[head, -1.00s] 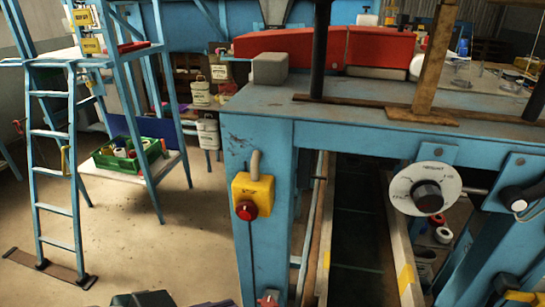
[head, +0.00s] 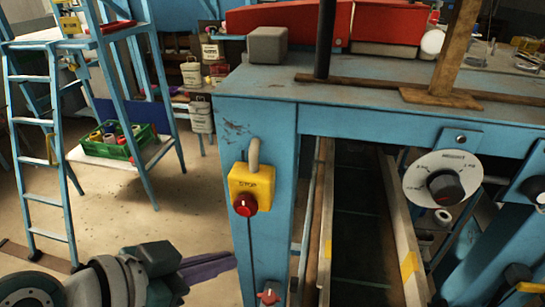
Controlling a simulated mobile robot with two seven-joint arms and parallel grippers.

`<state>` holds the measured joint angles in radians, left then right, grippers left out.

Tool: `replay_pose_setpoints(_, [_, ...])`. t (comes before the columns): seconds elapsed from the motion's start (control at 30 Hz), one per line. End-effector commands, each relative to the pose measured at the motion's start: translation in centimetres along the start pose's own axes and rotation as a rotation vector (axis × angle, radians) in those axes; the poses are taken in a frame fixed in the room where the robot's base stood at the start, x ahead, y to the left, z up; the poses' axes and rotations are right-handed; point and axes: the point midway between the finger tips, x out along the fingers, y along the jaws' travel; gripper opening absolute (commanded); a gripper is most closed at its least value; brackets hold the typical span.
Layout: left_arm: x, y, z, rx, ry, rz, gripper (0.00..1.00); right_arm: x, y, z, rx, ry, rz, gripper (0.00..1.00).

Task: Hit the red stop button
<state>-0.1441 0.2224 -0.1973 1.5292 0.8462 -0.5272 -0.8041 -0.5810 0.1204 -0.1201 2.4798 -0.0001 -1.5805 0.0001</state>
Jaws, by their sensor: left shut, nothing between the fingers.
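The red stop button (head: 245,204) sticks out of the lower part of a yellow box marked STOP (head: 252,182). The box is fixed to the front of a blue machine post (head: 228,130), with a grey conduit above it. My left gripper (head: 226,262) is at the lower left, its arm coming in from the bottom left corner. Its dark fingers look closed and empty and point right, towards the post. In the picture they lie below and a little left of the button, apart from it. My right gripper is not in view.
A second red knob (head: 269,295) is low on the same post. A round white weight dial (head: 442,179) is on the machine front at right. A blue ladder (head: 35,165) and a green crate (head: 115,150) stand at left. Open floor lies left of the post.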

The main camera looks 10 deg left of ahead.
Motion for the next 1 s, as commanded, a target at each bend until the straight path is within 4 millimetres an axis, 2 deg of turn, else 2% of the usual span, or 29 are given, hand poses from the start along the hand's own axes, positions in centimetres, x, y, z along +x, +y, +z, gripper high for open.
replay_pose_setpoints(0.1, [1.5,-1.0,-0.9,-0.001,0.004,-0.001,0.00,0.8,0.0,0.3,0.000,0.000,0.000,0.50])
replay_pose_setpoints(0.4, [3.9,-2.7,-2.6,0.001,0.001,0.001,0.00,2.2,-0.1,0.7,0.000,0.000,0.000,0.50])
replay_pose_setpoints(1.0, [4.4,-3.1,-3.1,-0.001,-0.001,0.001,0.00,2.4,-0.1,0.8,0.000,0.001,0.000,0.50])
